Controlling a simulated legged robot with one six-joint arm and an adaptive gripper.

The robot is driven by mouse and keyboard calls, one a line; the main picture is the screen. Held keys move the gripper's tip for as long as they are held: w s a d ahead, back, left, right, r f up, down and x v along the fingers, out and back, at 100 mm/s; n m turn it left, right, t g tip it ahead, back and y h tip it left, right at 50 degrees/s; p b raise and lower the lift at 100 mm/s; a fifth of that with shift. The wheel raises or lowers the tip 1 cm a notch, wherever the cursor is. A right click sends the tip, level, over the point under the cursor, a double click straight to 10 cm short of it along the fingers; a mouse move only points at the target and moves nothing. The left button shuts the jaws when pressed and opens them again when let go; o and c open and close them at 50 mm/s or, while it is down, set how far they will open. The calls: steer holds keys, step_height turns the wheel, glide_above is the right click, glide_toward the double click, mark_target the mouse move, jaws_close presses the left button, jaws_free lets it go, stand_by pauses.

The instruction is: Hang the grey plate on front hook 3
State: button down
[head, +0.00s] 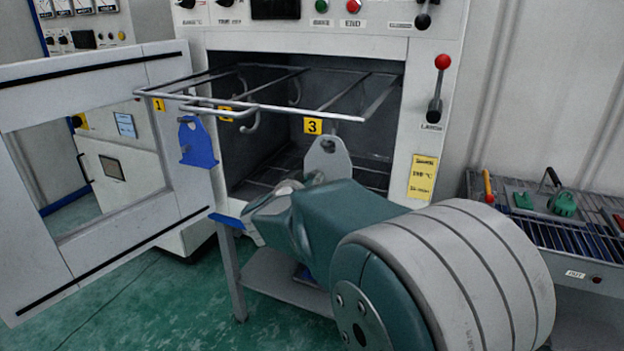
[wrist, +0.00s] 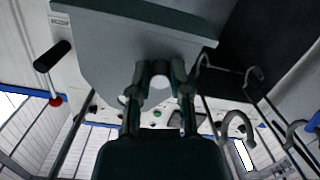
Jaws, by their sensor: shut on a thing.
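The grey plate (head: 326,163) stands upright in front of the oven opening, its rounded top with a hole showing above my wrist. It is just below and slightly right of the yellow tag 3 (head: 313,126) on the rack's front rail. My gripper is hidden behind my arm in the head view. In the wrist view my gripper (wrist: 160,78) is shut on the grey plate (wrist: 105,55). Front hook 3 cannot be made out clearly, so I cannot tell whether it passes through the hole.
A blue plate (head: 198,146) hangs at tag 1 (head: 158,104). The wire rack (head: 262,109) juts from the oven. The open oven door (head: 95,70) is at left, and a roller table (head: 590,240) with tools at right.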

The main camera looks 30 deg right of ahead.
steer(key=shift+c, duration=2.4)
jaws_free()
steer(key=s+a+r+n+t+y, duration=0.1)
steer(key=s+a+n+t+y, duration=0.1)
steer(key=s+a+n+y, duration=0.45)
steer(key=s+a+r+n+t+y, duration=0.1)
steer(key=s+a+r+t+y, duration=0.15)
steer(key=a+y, duration=0.85)
steer(key=s+f+g+h, duration=0.2)
steer(key=s+f+g, duration=0.2)
steer(key=s, duration=0.5)
steer(key=s+f+g+h, duration=0.2)
steer(key=s+f+g, duration=0.3)
steer(key=s+f, duration=0.2)
steer(key=shift+s+d, duration=0.35)
steer(key=shift+s, duration=0.9)
